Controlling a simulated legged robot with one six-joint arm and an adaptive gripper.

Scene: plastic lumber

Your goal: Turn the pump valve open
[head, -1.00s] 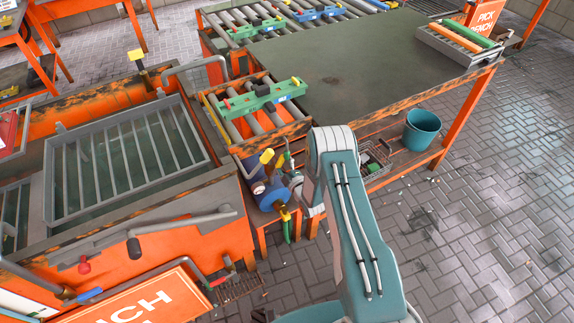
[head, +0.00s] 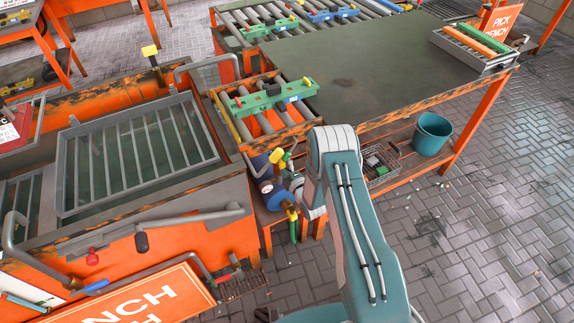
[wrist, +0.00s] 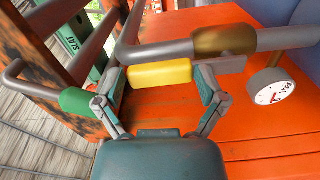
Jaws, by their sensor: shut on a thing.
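The pump valve has a yellow handle (wrist: 160,74) below a brass-coloured body (wrist: 224,40) on a grey pipe in the wrist view. My gripper (wrist: 161,80) has one finger at each end of the yellow handle and is shut on it. In the head view the blue pump (head: 269,193) stands between the orange tank and the roller bench. My arm's forward links hide most of the gripper there, and which yellow part is the held handle is hard to tell.
In the wrist view a round gauge (wrist: 270,87) sits right of the gripper, and a green-gripped lever (wrist: 76,102) sits left. In the head view a grated tank (head: 140,215), a bench (head: 360,60) and a teal bucket (head: 432,133) surround the arm. Paving at right is clear.

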